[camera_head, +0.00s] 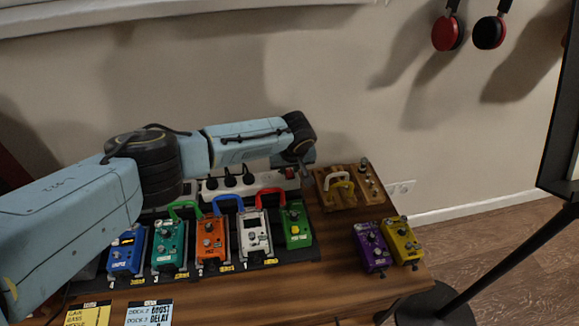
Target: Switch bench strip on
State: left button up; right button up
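The bench strip (262,186) is a white power strip at the back of the wooden bench, behind the pedals. Several black plugs sit in it. A small red switch (291,172) shows at its right end; I cannot tell its position. My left arm reaches across from the left and covers part of the strip. My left gripper (303,173) points down at the strip's right end, close to the switch. I cannot tell whether it touches the switch or whether its fingers are apart. My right gripper is not in view.
A row of pedals, including an orange one (211,240), stands in front of the strip. A wooden board with cables (335,201) lies right of it. Purple (371,247) and yellow (402,240) pedals stand at the right. A black stand (478,270) rises beyond the bench.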

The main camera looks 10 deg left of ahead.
pick_arm(q)
grip_shut()
